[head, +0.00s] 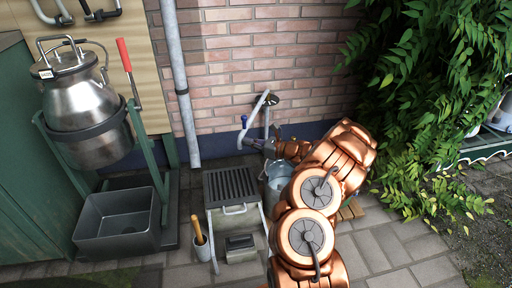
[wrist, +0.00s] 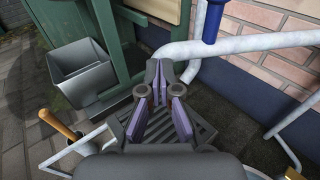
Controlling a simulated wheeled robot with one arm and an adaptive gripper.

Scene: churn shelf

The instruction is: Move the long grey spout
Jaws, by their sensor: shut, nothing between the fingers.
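The long grey spout (head: 257,112) slants down along the brick wall in the head view, with a blue handle (head: 244,118) beside it. In the wrist view the spout (wrist: 250,45) runs in from the right and bends down just beyond my fingertips. My gripper (head: 244,142) is at the spout's lower end in the head view. In the wrist view my gripper (wrist: 160,72) is shut and empty, close to the bent end. I cannot tell whether they touch. My gripper partly hides the spout's lower end.
A slatted grate stand (head: 230,184) is below my gripper. A metal bucket (head: 278,172) stands behind my arm. A steel churn (head: 84,108) in a green frame and a grey basin (head: 118,225) are at left. A drainpipe (head: 180,85) runs up the wall. Leafy branches (head: 430,100) crowd the right.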

